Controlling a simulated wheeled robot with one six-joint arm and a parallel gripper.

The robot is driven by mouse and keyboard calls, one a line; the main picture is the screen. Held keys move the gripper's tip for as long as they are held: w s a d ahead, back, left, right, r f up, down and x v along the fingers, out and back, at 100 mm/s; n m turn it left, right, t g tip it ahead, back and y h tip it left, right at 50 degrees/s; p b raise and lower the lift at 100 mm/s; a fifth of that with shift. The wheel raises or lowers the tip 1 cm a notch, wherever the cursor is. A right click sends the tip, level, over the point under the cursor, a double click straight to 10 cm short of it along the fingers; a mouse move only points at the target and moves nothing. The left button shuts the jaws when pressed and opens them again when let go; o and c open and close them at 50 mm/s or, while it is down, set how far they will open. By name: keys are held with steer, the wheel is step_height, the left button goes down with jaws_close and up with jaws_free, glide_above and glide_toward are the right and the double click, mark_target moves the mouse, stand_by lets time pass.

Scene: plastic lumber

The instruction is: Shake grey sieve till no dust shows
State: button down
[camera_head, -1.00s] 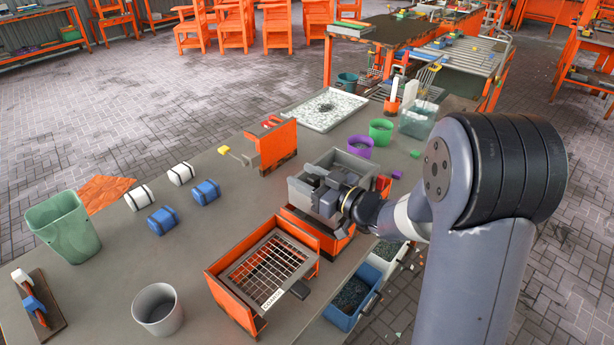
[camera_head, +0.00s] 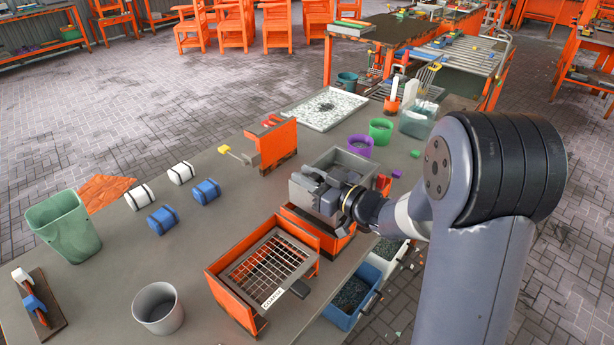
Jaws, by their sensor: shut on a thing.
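The grey sieve (camera_head: 350,160) is a box-shaped frame with raised walls at the centre right, over an orange stand (camera_head: 318,226). My gripper (camera_head: 314,183) is shut on its near side wall, and my wrist comes in from the right. My gripper hides much of the near wall and part of the inside. The visible inside looks plain grey; I cannot make out the mesh or any dust on it. I cannot tell whether the sieve rests on the stand or hangs just above it.
An orange frame with a coarse wire sieve (camera_head: 268,270) stands nearer. A grey bucket (camera_head: 158,309) and green bin (camera_head: 64,227) are at left. Purple (camera_head: 360,146) and green (camera_head: 381,130) pots stand behind the sieve. Bins of dark bits (camera_head: 352,295) sit below the right edge.

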steer(key=w+d, duration=0.2)
steer(key=w, duration=0.1)
steer(key=shift+w+d, duration=0.2)
steer(key=shift+d, duration=0.1)
steer(key=c, duration=1.2)
jaws_free()
steer(key=shift+c, duration=0.2)
steer(key=b+v, duration=0.1)
steer(key=v, duration=0.9)
steer(key=shift+s+d, duration=0.3)
